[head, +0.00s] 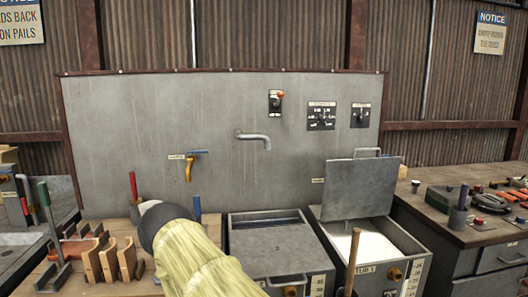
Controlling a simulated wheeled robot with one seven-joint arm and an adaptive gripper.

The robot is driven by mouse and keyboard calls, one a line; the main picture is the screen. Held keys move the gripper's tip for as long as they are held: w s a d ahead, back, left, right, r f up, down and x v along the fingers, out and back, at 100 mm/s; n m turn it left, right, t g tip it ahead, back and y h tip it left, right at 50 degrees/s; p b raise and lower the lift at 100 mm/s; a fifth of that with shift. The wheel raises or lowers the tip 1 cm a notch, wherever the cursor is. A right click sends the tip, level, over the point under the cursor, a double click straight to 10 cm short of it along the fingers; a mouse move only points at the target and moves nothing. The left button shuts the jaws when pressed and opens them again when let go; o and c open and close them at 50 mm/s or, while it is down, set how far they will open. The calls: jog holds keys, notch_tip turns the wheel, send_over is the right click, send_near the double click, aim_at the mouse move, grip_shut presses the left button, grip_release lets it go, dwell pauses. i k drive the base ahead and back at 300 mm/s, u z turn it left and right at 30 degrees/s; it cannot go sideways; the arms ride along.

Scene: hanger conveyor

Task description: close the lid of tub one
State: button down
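Tub one (406,266), labelled "TUB 1" on its front, stands right of centre. It is open, with white contents showing inside. Its grey metal lid (361,188) is raised, leaning up at the back of the tub, with a bar handle (367,152) at its top edge. Part of my arm, in a yellowish sleeve with a dark grey joint, shows at the lower middle, left of the tubs. My gripper is not in view, so I cannot see whether it is open or shut.
A second tub (275,246) with its lid down stands left of tub one. A wooden handle (353,262) rises in front of tub one. A tool bench (478,236) is at right, and wooden forms (108,262) stand at left. A tap (252,138) sticks out from the back panel.

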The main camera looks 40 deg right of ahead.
aim_at(360, 188)
jog(key=u, duration=1.2)
jog(key=k, duration=1.1)
jog(key=z, duration=1.5)
